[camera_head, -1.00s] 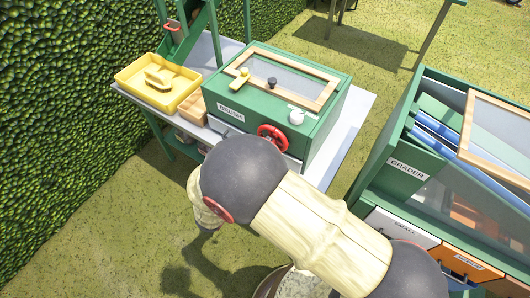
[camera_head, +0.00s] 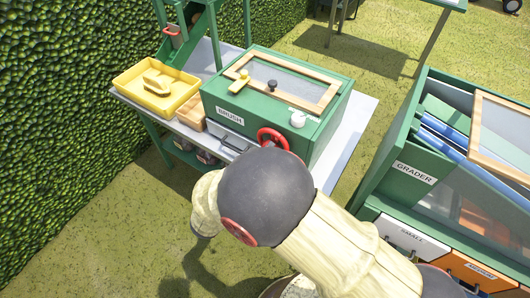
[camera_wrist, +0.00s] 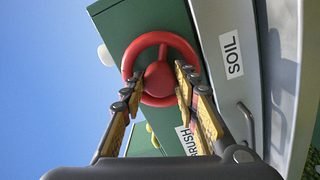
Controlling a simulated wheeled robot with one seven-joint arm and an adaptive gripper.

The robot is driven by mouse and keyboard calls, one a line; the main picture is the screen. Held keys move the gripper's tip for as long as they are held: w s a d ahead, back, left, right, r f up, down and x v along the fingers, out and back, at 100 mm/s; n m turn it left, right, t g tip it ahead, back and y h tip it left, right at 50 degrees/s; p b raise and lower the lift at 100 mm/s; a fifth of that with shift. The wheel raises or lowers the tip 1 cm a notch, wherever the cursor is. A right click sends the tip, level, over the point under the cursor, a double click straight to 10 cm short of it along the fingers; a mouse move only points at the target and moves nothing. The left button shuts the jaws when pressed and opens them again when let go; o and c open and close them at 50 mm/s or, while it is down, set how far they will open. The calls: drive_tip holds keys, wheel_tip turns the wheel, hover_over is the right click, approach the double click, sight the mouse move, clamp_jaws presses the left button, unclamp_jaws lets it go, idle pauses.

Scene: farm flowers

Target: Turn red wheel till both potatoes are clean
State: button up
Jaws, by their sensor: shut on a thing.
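The red wheel (camera_head: 270,134) is on the front of the green box labelled BRUSH (camera_head: 225,108). In the wrist view the red wheel (camera_wrist: 158,76) is close and faces me. My gripper (camera_wrist: 157,88) has its two fingers on either side of the wheel's hub and lower rim, shut on the wheel. In the head view my dark round arm joint hides the gripper and the wheel's lower part. No potatoes can be made out; the glass of the wood-framed lid shows only grey.
A yellow tray (camera_head: 155,88) with a yellow scoop-like piece stands left of the box. A grey drawer labelled SOIL (camera_wrist: 231,55) is beside the wheel. The green GRADER unit (camera_head: 414,172) stands to the right. A hedge is at the far left.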

drive_tip(key=shift+f, duration=0.1)
drive_tip(key=o, duration=1.1)
drive_tip(key=shift+o, duration=0.3)
drive_tip(key=v, duration=1.2)
